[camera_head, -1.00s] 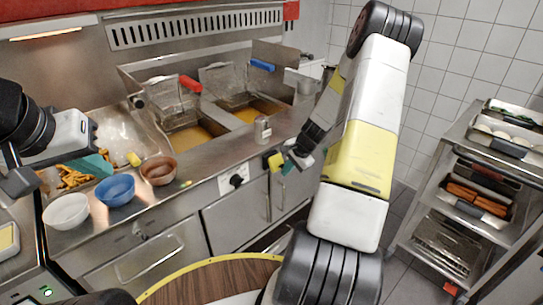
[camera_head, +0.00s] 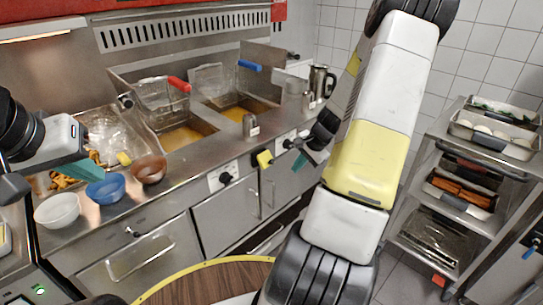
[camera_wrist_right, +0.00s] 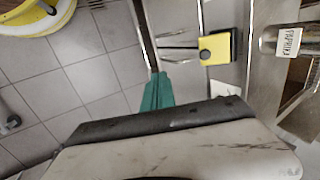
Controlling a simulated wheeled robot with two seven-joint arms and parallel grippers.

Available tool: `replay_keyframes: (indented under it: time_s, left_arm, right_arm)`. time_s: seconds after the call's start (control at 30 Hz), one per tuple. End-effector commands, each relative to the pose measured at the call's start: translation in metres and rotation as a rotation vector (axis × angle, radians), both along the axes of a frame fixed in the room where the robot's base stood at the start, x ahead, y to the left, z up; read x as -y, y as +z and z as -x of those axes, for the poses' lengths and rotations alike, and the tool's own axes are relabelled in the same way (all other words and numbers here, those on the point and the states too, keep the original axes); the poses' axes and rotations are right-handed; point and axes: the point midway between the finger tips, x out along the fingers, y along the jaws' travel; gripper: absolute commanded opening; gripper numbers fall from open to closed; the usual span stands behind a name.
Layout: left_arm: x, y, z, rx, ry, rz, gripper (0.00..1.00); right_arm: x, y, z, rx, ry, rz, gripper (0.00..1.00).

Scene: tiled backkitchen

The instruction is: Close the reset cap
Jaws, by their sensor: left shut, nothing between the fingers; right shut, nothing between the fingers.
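The yellow reset cap (camera_head: 264,159) sticks out from the fryer's front panel, below the counter edge. In the right wrist view the cap (camera_wrist_right: 214,48) is a yellow square with a dark round spot and a dark edge. My right gripper (camera_head: 299,164) is shut and empty, just right of the cap and apart from it. Its teal fingers (camera_wrist_right: 157,93) show in the right wrist view, below and left of the cap. My left gripper (camera_head: 88,171) is shut and empty over the counter at the left, near the bowls.
A paprika shaker (camera_wrist_right: 288,40) also shows on the counter (camera_head: 205,153). White (camera_head: 57,210), blue (camera_head: 106,187) and brown (camera_head: 150,169) bowls stand at the left. Black knobs (camera_head: 225,178) sit on the fryer front. A tray rack (camera_head: 440,185) stands at the right.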

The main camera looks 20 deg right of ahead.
Motion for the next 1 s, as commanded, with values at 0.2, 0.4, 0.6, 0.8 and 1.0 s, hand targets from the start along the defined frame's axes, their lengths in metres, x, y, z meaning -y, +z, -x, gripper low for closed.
replay_keyframes:
  time_s: [0.2,0.4,0.6,0.8,1.0]
  left_arm:
    - [0.0,0.0,0.0,0.0,0.0,0.0,0.0]
    - [0.0,0.0,0.0,0.0,0.0,0.0,0.0]
    - [0.0,0.0,0.0,0.0,0.0,0.0,0.0]
    - [0.0,0.0,0.0,0.0,0.0,0.0,0.0]
    - [0.0,0.0,0.0,0.0,0.0,0.0,0.0]
  right_arm:
    - [0.007,0.008,0.016,-0.002,-0.002,0.0,0.0]
    - [0.006,0.0,0.033,-0.015,-0.021,0.005,0.0]
    - [0.002,0.014,0.034,0.088,-0.06,0.013,0.0]
    - [-0.009,0.055,0.021,0.263,-0.078,-0.01,0.0]
    - [-0.018,0.081,0.016,0.353,-0.072,-0.033,0.0]
